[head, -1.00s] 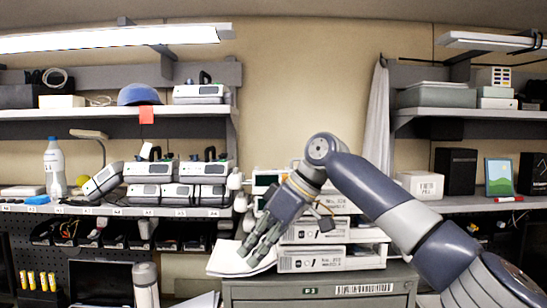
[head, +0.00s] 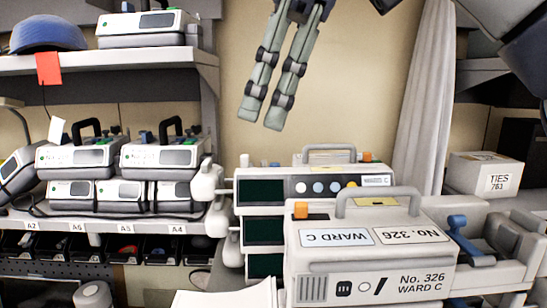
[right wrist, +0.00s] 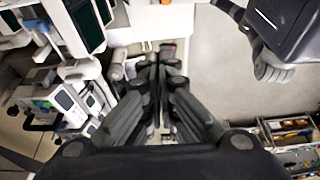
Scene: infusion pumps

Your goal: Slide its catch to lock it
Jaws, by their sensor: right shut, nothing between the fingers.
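An infusion pump marked No. 326 WARD C (head: 385,262) fills the lower right of the head view, with a grey carry handle on top. A blue lever (head: 457,222) stands up beside its right end, by a grey clamp-like part (head: 502,235); I cannot tell for certain whether this is the catch. My right gripper (head: 262,119) hangs from the top of the head view, above and left of the pump, touching nothing. Its fingers are shut and empty; they also show in the right wrist view (right wrist: 159,62). My left gripper is out of view.
More pumps with dark screens (head: 265,192) are stacked close behind and left. White paper (head: 228,298) lies in front. Shelves of pumps (head: 165,153) stand at the left. A grey curtain (head: 420,110) and a TIES box (head: 484,173) are at the right. The wall area around the gripper is free.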

